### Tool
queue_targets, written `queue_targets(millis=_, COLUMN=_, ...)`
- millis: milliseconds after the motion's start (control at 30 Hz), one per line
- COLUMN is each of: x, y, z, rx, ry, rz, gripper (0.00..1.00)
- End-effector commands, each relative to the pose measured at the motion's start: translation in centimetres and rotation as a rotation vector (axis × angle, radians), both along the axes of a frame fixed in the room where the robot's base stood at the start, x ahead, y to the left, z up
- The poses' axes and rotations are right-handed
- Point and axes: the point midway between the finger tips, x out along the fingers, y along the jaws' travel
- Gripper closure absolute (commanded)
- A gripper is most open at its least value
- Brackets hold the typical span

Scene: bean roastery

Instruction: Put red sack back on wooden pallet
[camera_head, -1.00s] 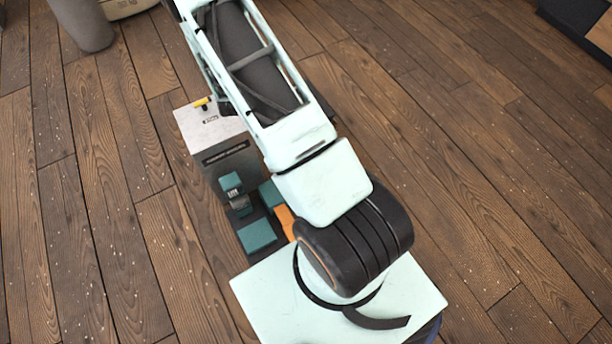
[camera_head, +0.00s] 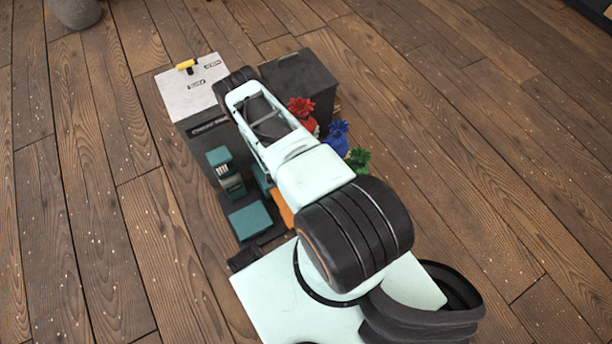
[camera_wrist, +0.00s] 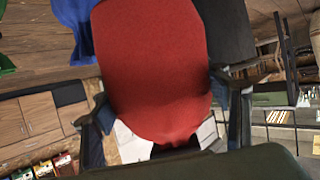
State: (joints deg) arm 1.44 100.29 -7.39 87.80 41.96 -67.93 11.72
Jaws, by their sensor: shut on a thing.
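The red sack (camera_head: 302,109) shows its ruffled top beside my arm in the head view. In the wrist view the red sack (camera_wrist: 155,60) fills the middle, between the fingers of my gripper (camera_wrist: 160,112). My gripper is shut on it. In the head view my gripper is hidden behind my arm. A blue sack (camera_head: 338,137) and a green sack (camera_head: 358,160) stand in a row with the red one; their lower parts are hidden. I cannot make out the wooden pallet; what lies under the sacks is covered.
The blue sack (camera_wrist: 74,28) and the green sack (camera_wrist: 6,60) are close on the left in the wrist view. A grey rounded object (camera_head: 75,12) stands at the far upper left. The plank floor (camera_head: 480,130) is clear on the right.

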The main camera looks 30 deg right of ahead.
Motion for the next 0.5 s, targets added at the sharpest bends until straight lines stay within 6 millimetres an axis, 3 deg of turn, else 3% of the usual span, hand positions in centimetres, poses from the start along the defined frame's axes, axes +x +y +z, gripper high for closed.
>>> queue_targets(millis=33, x=-0.3, y=-0.3, z=-2.4, rx=-0.005, ry=-0.006, rz=-0.005, gripper=0.89)
queue_targets(millis=100, x=-0.7, y=-0.5, z=-4.2, rx=-0.005, ry=-0.006, rz=-0.01, gripper=0.89)
queue_targets(millis=500, x=-1.8, y=-0.8, z=-9.7, rx=-0.004, ry=-0.008, rz=-0.021, gripper=0.89)
